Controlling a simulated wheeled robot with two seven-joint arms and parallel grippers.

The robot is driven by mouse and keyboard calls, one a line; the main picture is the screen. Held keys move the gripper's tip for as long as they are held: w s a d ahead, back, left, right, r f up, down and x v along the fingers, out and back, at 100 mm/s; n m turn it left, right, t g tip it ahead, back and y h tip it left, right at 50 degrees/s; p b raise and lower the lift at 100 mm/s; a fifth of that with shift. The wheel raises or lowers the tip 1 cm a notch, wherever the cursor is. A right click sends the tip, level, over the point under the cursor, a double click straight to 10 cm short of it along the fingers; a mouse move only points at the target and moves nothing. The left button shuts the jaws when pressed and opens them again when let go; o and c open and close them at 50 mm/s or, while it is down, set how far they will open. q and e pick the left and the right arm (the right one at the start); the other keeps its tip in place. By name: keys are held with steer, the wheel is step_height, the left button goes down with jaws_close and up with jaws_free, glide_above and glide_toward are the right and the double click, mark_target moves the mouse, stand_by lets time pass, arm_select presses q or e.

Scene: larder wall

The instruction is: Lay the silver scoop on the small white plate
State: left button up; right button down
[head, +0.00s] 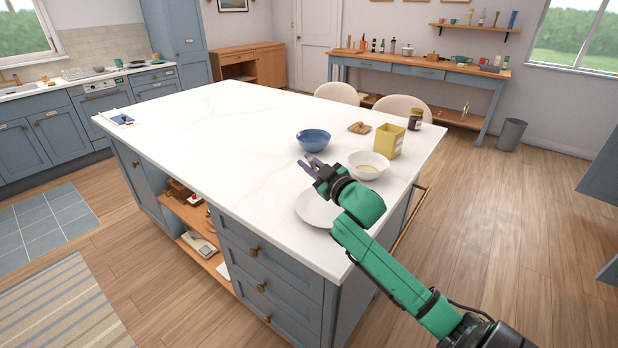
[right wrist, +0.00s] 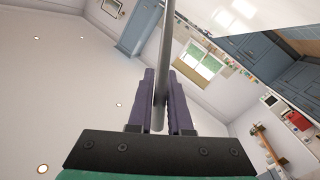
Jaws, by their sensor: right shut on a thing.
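My right gripper (head: 312,163) is over the white island top, above and behind the small white plate (head: 312,212). In the right wrist view its purple fingers (right wrist: 160,95) are shut on a grey metal rod, the handle of the silver scoop (right wrist: 166,45). The scoop's bowl end cannot be made out in either view. The plate lies flat near the island's front edge, partly hidden by my right arm. It looks empty where it shows. My left gripper is not in view.
A white bowl (head: 368,160) with pale contents stands right of the gripper. A blue bowl (head: 313,142), a yellow canister (head: 389,142), a dark jar (head: 415,120) and a small wooden item (head: 359,128) stand behind.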

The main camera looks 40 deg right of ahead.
steer(key=f, duration=0.4)
steer(key=shift+s+a, duration=0.2)
steer(key=c, duration=0.8)
jaws_free()
steer(key=shift+c, duration=0.2)
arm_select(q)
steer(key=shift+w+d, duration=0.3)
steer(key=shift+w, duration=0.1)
arm_select(e)
steer(key=shift+a, duration=0.1)
steer(key=shift+s, duration=0.15)
